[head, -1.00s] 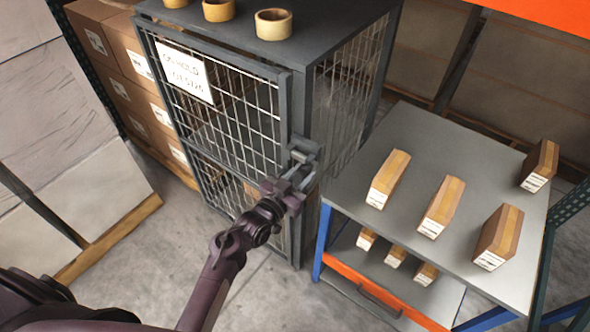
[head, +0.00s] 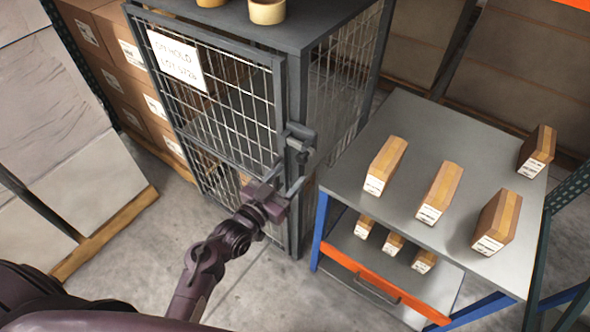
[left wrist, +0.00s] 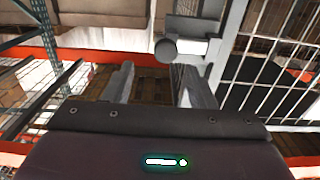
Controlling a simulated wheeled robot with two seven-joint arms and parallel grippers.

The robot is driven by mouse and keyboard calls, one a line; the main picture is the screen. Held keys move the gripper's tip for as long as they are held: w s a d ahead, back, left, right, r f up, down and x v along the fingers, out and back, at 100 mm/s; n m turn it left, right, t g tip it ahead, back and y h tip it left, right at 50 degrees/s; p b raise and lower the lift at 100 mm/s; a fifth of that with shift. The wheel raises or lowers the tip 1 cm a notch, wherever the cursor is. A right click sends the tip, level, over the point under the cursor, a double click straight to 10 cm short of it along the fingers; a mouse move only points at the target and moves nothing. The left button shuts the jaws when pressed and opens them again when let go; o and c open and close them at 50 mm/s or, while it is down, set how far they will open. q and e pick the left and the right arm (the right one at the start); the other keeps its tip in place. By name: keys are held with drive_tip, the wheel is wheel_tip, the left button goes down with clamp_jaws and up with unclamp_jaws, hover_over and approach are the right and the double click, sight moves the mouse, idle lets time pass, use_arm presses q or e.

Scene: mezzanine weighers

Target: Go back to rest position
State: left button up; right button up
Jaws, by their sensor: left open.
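My left gripper (head: 289,181) is open and empty, just in front of and below the latch handle (head: 300,139) of the wire-mesh cage (head: 225,105). In the left wrist view its two fingers (left wrist: 157,84) stand apart, with the grey handle and its round knob (left wrist: 166,50) beyond them. The fingers look clear of the handle, though a small contact is hard to rule out. The cage door looks closed, with a white "on hold" sign (head: 177,62) on it. My right gripper is not in view.
A grey-topped table (head: 405,125) with several cartons (head: 440,192) stands right of the cage. Its lower shelf (head: 350,246) holds smaller cartons. Stacked boxes (head: 120,75) stand behind left, and a wrapped pallet load (head: 80,150) at far left. Concrete floor (head: 150,260) is clear in front.

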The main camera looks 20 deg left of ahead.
use_arm(q)
drive_tip(key=shift+v, duration=0.9)
drive_tip(key=s+f+n+g+y+b, duration=0.1)
drive_tip(key=s+f+g, duration=0.25)
drive_tip(key=f, duration=0.75)
drive_tip(key=s+f+g+y, duration=0.15)
drive_tip(key=s+f, duration=0.35)
drive_tip(key=f, duration=0.6)
drive_tip(key=s+f+n+g+y+b, duration=0.1)
drive_tip(key=s+f+g, duration=0.3)
drive_tip(key=f, duration=0.8)
drive_tip(key=s+a+f+g+y, duration=0.1)
drive_tip(key=s+a+f+g, duration=0.1)
drive_tip(key=s+f, duration=0.3)
drive_tip(key=s+a+f+g, duration=0.2)
drive_tip(key=s+f, duration=0.4)
drive_tip(key=s, duration=0.6)
drive_tip(key=s+a+f+g+y+b, duration=0.1)
drive_tip(key=s+a+f+g, duration=0.2)
drive_tip(key=s, duration=0.6)
wheel_tip(320, 180, down, 2)
drive_tip(key=shift+s+a+f+y, duration=0.15)
drive_tip(key=shift+s+a+y, duration=0.1)
drive_tip(key=shift+y, duration=0.1)
